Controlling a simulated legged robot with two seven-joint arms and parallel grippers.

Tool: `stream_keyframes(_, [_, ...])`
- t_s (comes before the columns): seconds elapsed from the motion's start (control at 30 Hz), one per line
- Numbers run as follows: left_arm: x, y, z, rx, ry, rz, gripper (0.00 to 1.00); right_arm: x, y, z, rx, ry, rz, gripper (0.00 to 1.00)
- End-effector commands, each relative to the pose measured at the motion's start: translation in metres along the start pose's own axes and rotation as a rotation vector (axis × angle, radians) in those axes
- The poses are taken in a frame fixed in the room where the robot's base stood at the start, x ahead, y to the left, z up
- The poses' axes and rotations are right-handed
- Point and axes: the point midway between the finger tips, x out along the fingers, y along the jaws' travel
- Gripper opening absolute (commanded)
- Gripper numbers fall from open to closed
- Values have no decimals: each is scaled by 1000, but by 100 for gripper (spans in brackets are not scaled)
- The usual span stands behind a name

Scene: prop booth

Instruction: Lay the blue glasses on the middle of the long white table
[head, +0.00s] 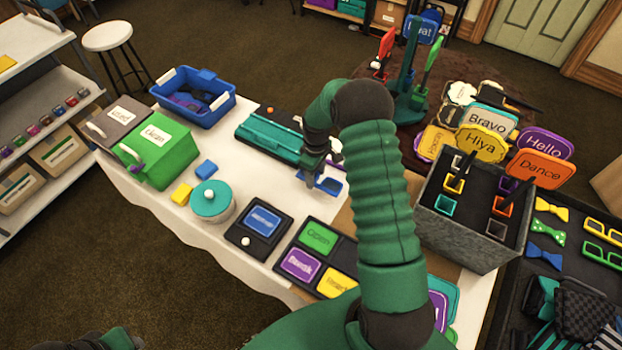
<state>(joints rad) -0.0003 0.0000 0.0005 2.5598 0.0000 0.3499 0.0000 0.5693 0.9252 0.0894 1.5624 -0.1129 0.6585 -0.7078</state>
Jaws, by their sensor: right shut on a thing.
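The long white table (262,170) runs diagonally across the middle of the head view. My right gripper (316,178) is over the table's middle part, just in front of the teal case. It is shut on the blue glasses (331,186), partly hidden by the gripper and my arm. The glasses are at or close above the tabletop; I cannot tell whether they touch it. Part of my left arm's end (112,341) shows at the bottom left edge, away from the table; its fingers are not clear.
On the table are a blue bin (190,115), a green box (170,155), a teal-lidded pot (212,202), a teal case (268,143) and black sign trays (262,240). A grey prop box (455,228) stands at right. Bare white cloth lies between pot and case.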

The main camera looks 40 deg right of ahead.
Motion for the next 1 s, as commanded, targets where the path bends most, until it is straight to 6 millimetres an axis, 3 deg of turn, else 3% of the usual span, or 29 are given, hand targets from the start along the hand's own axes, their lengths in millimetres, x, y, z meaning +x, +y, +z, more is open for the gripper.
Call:
stream_keyframes(0.13, [-2, 0, 0, 0, 0, 0, 36, 4, -5, -13, 0, -3, 1, 9])
stream_keyframes(0.33, [-4, 0, -1, -1, 0, 0, 36, 35, -3, -13, 0, -2, 0, 9])
stream_keyframes(0.6, [-2, 0, 0, -1, 0, 0, 36, 39, -2, -12, 0, 0, 0, 9])
stream_keyframes(0.63, [-3, 0, -1, -1, 0, 0, 36, 38, -2, -12, 0, 0, 0, 52])
stream_keyframes(0.77, [-3, 0, -1, 0, 0, 0, 36, 37, -2, -12, 0, 0, 0, 69])
stream_keyframes(1.0, [-3, 0, -1, -1, 0, 0, 36, 37, -2, -13, 0, -1, 1, 70])
